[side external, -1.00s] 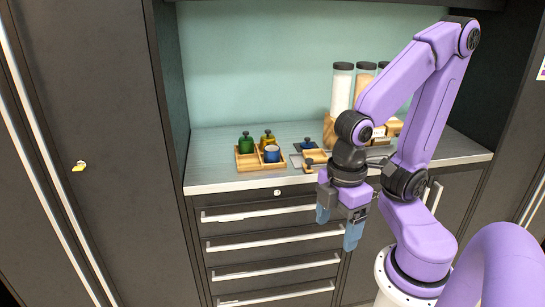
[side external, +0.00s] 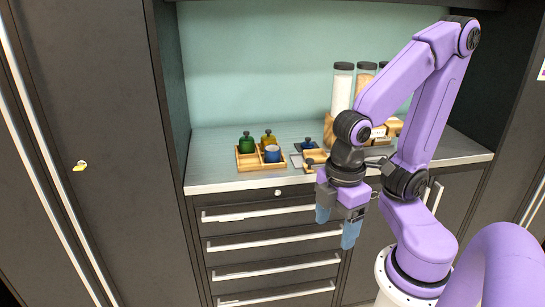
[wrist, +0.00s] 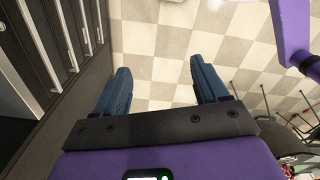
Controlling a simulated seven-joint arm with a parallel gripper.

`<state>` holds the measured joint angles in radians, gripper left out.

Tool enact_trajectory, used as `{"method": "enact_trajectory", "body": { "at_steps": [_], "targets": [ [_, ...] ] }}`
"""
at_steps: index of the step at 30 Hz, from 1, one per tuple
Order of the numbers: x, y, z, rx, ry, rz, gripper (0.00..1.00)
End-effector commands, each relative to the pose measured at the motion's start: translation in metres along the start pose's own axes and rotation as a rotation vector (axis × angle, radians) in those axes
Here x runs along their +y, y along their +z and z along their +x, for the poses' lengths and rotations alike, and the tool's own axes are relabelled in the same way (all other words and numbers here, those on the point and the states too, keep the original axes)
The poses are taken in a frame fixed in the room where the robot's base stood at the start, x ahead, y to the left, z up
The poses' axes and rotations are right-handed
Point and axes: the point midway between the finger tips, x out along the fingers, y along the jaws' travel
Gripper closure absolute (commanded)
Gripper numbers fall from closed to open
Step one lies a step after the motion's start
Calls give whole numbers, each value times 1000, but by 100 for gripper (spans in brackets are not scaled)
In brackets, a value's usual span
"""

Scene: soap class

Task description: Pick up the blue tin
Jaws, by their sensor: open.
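A small blue tin (side external: 272,154) sits in the front right part of a wooden tray (side external: 249,165) on the counter, in the side external view. My gripper (side external: 337,228) hangs in front of the drawers, below the counter's front edge, pointing down. It is to the right of the tin and well apart from it. In the wrist view my gripper (wrist: 160,85) shows its two blue fingers spread wide with nothing between them. The tin is not in the wrist view.
A green bottle (side external: 246,142) and a yellow-green bottle (side external: 268,138) stand in the same tray. A dark blue item (side external: 308,145) sits to the right, by a second wooden tray. Tall jars (side external: 342,88) stand behind my arm. The counter's left part (side external: 212,165) is clear.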

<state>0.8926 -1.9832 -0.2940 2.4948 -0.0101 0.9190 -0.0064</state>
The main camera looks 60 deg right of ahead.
Motion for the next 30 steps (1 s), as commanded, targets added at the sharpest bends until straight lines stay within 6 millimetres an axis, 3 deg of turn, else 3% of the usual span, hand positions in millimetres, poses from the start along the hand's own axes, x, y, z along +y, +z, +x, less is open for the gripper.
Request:
{"method": "enact_trajectory", "body": {
  "at_steps": [5,15,24,30],
  "targets": [
    [38,-16,3,-93,90,-52,27],
    [178,-44,12,-475,303,-242,27],
    [302,-36,22,-869,359,-403,27],
    [360,-20,30,-1077,342,-486,27]
  ]
}}
